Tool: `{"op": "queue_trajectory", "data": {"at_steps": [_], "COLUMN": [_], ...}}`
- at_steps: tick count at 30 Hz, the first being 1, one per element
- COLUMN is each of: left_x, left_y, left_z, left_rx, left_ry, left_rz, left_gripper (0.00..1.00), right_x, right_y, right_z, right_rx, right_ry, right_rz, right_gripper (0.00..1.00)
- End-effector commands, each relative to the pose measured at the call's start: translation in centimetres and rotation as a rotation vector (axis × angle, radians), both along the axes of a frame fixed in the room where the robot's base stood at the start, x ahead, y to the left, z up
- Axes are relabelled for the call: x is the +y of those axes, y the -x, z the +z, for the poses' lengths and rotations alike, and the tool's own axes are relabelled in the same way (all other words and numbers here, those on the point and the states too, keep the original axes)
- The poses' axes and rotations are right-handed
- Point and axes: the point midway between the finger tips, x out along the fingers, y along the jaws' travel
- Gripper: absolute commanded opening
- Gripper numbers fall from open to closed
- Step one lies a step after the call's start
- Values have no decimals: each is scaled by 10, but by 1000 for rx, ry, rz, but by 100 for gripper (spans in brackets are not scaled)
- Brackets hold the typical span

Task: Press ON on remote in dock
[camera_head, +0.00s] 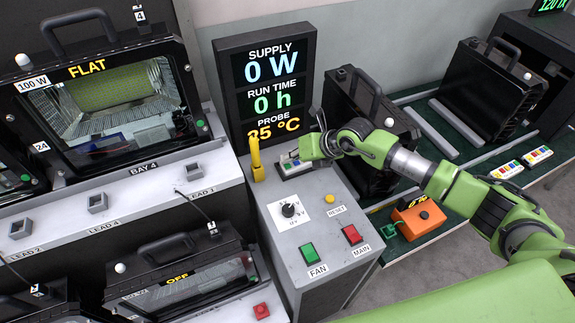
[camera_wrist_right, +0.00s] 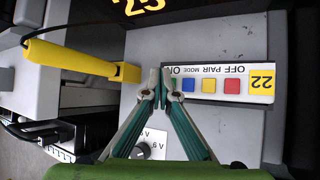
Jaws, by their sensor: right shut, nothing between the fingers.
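The remote (camera_head: 289,166) lies in its dock at the back of the grey console, partly hidden by my right gripper. In the right wrist view the remote (camera_wrist_right: 218,85) is white with a yellow "22" label and red, yellow and blue buttons. The green ON button (camera_wrist_right: 174,83) shows only in part, beside the fingertips. My right gripper (camera_wrist_right: 160,80) is shut and empty, its tips over the ON end of the remote. I cannot tell whether they touch the button. In the head view the right gripper (camera_head: 304,153) reaches in from the right. My left gripper is not in view.
A yellow probe (camera_head: 257,160) stands left of the dock. The console has a dial (camera_head: 289,210), a green FAN button (camera_head: 309,252) and a red MAIN button (camera_head: 352,235). The supply display (camera_head: 268,85) rises behind. Other remotes (camera_head: 507,170) and an orange device (camera_head: 418,218) lie right.

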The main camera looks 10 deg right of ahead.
Motion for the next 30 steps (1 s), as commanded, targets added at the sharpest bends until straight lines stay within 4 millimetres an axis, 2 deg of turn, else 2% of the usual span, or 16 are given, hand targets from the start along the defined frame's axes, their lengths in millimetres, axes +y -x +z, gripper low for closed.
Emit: {"op": "queue_trajectory", "data": {"at_steps": [14,30], "left_x": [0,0], "left_y": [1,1], "left_z": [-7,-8], "left_rx": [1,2], "left_ry": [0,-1], "left_rz": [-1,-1], "left_gripper": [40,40], "right_x": [-1,-1], "right_y": [0,0], "right_z": [-9,-10], "right_rx": [1,0], "right_ry": [0,0], "right_rz": [0,0], "right_gripper": [0,0]}}
